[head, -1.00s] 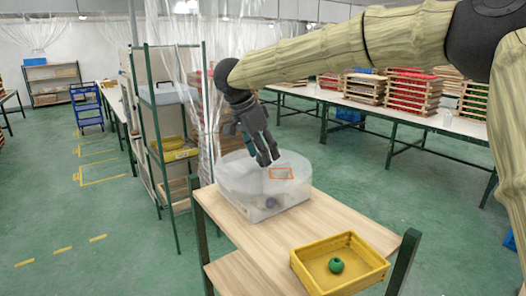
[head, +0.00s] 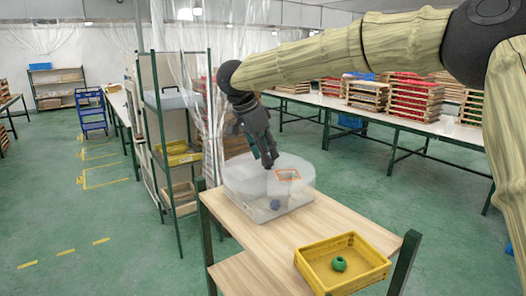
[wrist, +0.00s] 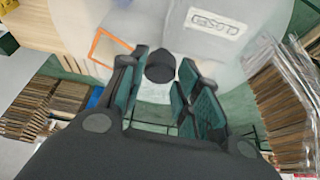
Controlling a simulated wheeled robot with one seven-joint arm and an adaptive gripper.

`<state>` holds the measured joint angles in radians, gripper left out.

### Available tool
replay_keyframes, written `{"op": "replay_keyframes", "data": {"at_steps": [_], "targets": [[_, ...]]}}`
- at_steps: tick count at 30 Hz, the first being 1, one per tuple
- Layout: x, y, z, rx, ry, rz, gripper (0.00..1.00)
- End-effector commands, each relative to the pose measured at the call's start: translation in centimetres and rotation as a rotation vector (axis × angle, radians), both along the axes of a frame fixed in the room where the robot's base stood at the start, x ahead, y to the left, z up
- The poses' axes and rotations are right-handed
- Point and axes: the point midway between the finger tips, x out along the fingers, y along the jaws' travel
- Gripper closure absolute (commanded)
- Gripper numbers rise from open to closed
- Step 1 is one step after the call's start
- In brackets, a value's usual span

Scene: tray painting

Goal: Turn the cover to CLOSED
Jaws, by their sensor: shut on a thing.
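The cover (head: 252,168) is a translucent round disc on top of a clear box (head: 238,202) on the wooden table. An orange rectangular outline (head: 288,175) marks one part of the cover; it also shows at upper left in the wrist view (wrist: 110,47). A pale label (wrist: 220,23) at the top of the wrist view reads CLOSED, upside down. My gripper (head: 269,163) points down at the cover. In the wrist view its fingers are shut on a dark round knob (wrist: 160,66) at the cover's middle. A dark blue ball (head: 275,204) shows inside the box.
A yellow tray (head: 372,276) with a green ball (head: 339,264) sits at the table's front. A green-framed shelf (head: 181,200) stands at left. Long benches with stacked crates (head: 413,95) run behind at right. Bare tabletop (head: 262,250) lies in front of the box.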

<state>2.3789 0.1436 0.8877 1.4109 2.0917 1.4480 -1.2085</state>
Motion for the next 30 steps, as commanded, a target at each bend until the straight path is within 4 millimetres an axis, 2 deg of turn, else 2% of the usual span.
{"op": "replay_keyframes", "data": {"at_steps": [1,24,25,28,30], "targets": [[-0.17,-0.52,-1.88,-0.012,0.025,-0.005,1.00],[-0.21,-0.40,-1.93,-0.012,0.026,-0.004,1.00],[-0.21,-0.40,-1.93,-0.012,0.026,-0.004,0.66],[-0.18,-0.32,-1.81,-0.012,0.024,-0.004,0.47],[-0.15,-0.18,-1.59,-0.010,0.021,-0.001,0.46]]}}
